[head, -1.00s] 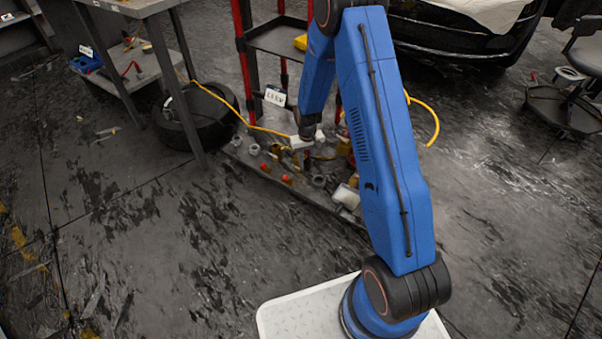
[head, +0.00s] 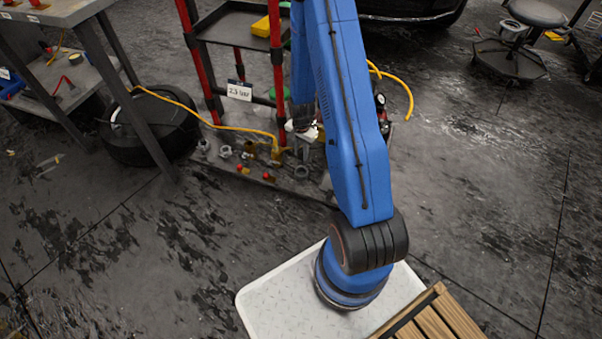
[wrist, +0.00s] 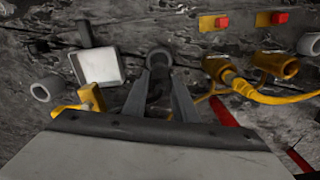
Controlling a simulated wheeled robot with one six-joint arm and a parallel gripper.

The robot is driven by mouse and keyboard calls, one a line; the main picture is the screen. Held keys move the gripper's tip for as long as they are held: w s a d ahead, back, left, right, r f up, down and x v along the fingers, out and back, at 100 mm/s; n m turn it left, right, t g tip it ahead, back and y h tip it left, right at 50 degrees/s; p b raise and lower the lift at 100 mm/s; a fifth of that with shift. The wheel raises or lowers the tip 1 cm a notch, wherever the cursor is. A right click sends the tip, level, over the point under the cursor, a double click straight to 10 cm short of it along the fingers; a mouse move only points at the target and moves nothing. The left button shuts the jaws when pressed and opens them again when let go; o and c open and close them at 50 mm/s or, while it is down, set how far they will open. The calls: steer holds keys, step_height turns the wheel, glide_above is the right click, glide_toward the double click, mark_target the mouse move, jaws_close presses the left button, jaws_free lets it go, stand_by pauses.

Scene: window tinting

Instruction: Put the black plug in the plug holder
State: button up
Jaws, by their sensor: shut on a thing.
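In the wrist view my gripper (wrist: 158,88) reaches up from the bottom middle. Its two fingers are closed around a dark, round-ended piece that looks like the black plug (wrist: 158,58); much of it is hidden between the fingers. To the right are two yellow sockets; a yellow cable enters the left one (wrist: 216,66), and the right one (wrist: 277,65) stands beside it. I cannot tell which fitting is the plug holder. In the head view my arm largely hides my gripper and the held piece.
A white square box (wrist: 97,66) and a grey ring (wrist: 45,89) lie left of my gripper. Red-and-yellow pieces (wrist: 272,18) are at upper right. A red-posted shelf (head: 232,25) stands behind a low board with several fittings; a yellow cable (head: 190,108) crosses there. A tyre (head: 150,130) lies left.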

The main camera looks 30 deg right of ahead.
steer(key=shift+d+f, duration=0.1)
steer(key=shift+f, duration=4.7)
steer(key=o, duration=1.1)
steer(key=shift+f, duration=0.1)
steer(key=shift+c, duration=0.2)
